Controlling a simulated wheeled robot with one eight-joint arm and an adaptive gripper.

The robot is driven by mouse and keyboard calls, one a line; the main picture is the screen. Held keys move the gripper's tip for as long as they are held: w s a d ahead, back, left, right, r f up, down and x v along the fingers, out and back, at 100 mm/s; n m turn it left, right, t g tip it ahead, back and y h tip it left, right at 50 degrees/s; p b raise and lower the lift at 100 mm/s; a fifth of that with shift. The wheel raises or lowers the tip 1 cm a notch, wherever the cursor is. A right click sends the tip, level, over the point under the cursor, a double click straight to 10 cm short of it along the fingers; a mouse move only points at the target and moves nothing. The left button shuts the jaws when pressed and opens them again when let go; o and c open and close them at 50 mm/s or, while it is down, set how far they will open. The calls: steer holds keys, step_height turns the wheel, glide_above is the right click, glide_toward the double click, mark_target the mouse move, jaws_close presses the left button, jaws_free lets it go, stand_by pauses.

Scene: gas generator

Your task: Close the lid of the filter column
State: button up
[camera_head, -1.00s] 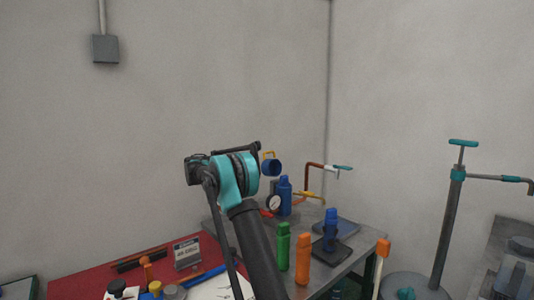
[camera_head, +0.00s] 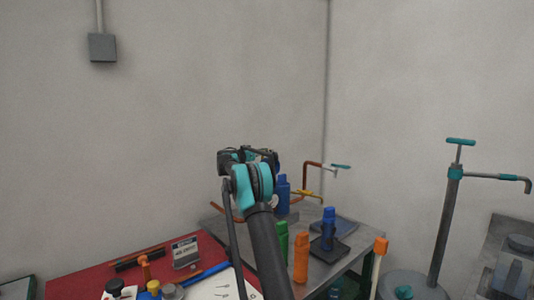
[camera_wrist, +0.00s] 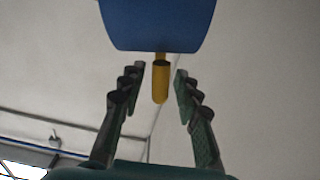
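The blue lid (camera_wrist: 158,22) of the filter column fills the top of the wrist view. Its yellow handle (camera_wrist: 160,82) points down from it, in line with the space between my fingers. My gripper (camera_wrist: 160,72) is open, with a gap between each finger and the handle; I cannot tell whether the fingertips are level with it in depth. In the head view my wrist and arm stand in front of the lid and the column, which are hidden there, and the fingertips cannot be made out.
A blue bottle (camera_head: 283,198), a green bottle (camera_head: 282,240), an orange bottle (camera_head: 301,258) and another blue bottle (camera_head: 328,230) stand on the grey table (camera_head: 362,238). A copper pipe with a teal-handled tap (camera_head: 340,167) rises behind. A red mat (camera_head: 80,284) with tools lies left.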

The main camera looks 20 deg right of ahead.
steer(key=shift+w+d, duration=0.1)
steer(key=shift+d, duration=0.2)
steer(key=shift+c, duration=0.4)
jaws_close()
